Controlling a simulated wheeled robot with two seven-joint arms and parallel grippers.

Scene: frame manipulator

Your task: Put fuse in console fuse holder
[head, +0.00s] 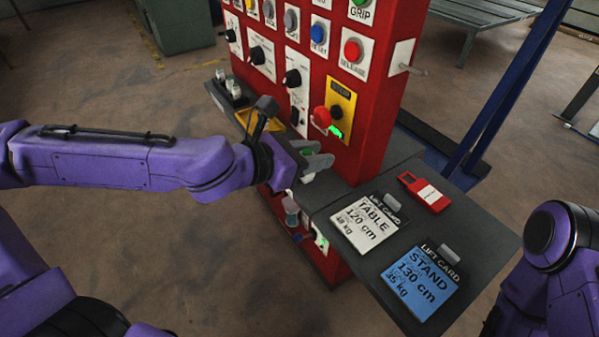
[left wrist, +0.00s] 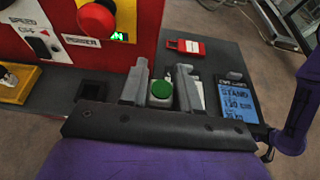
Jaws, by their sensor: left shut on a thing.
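My left gripper (head: 316,160) is shut on a fuse with a round green end (left wrist: 161,90), in front of the red console (head: 372,90). In the left wrist view the grey fingers of the left gripper (left wrist: 165,76) stand on either side of the fuse. In the head view only a little green shows between the fingers. A dark square recess (left wrist: 93,88) lies in the grey shelf left of the fingers; I cannot tell whether it is the fuse holder. My right arm shows at the right edge, its gripper out of view.
A table lift card (head: 366,224), a blue stand lift card (head: 421,283) and a red padlock-like item (head: 424,192) lie on the grey shelf. A yellow tray (left wrist: 20,84) and a black rack (head: 230,91) are left. A red stop button (head: 321,118) projects near the gripper.

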